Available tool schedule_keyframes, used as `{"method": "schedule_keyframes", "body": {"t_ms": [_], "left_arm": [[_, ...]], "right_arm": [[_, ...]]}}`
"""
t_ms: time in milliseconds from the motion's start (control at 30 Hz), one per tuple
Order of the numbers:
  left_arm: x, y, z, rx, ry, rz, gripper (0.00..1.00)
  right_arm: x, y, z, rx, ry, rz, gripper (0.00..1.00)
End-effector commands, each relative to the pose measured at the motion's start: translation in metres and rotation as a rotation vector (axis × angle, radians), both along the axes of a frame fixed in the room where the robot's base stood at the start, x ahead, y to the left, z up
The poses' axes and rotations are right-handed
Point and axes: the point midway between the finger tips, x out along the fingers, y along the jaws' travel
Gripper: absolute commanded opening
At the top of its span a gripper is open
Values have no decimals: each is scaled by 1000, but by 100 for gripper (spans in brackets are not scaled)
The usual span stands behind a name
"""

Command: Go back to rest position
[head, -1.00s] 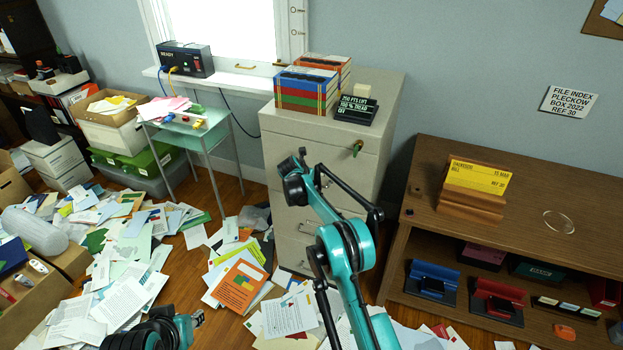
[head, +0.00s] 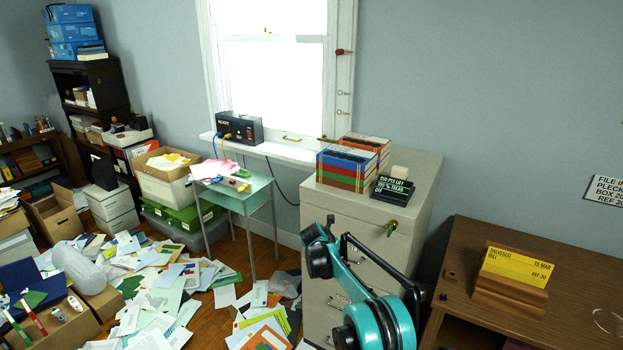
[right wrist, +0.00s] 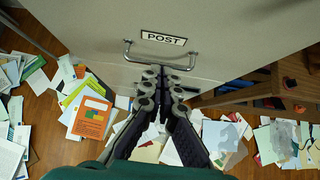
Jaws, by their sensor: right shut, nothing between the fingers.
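My right gripper (right wrist: 163,80) shows in the right wrist view, shut and empty. Its fingertips appear just below the metal handle of a drawer labelled POST (right wrist: 163,38); whether they touch the drawer front I cannot tell. In the head view my teal and black right arm (head: 375,325) stands in front of the beige filing cabinet (head: 418,210). Its gripper cannot be made out there. My left gripper is not in view.
The wooden desk (head: 570,270) with a yellow sign (head: 517,267) stands right of the cabinet. Papers (head: 160,290) litter the floor. A small green table (head: 250,190) stands left of the cabinet. Binders (head: 345,168) sit on the cabinet top.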

Motion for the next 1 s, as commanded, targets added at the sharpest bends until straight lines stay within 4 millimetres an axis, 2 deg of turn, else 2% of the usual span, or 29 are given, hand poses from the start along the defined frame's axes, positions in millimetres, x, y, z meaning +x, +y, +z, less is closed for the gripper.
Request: {"method": "schedule_keyframes", "body": {"t_ms": [167, 300, 367, 500, 633, 767, 867, 1000], "left_arm": [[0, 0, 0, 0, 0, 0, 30], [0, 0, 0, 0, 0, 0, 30], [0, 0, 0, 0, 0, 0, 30], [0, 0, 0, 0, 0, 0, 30], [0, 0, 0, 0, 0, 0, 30], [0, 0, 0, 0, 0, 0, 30], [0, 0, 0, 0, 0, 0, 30], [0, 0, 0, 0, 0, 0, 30]], "right_arm": [[-34, -10, 52, 176, -76, -162, 0], [-84, -18, 100, 385, -158, -361, 0], [-108, -22, 118, 474, -191, -450, 0], [-169, -28, 151, 679, -265, -660, 0], [-231, -33, 170, 865, -325, -865, 0], [-295, -35, 178, 1046, -378, -1076, 0], [-344, -35, 177, 1183, -414, -1244, 0], [-411, -33, 162, 1364, -457, -1485, 0]]}}
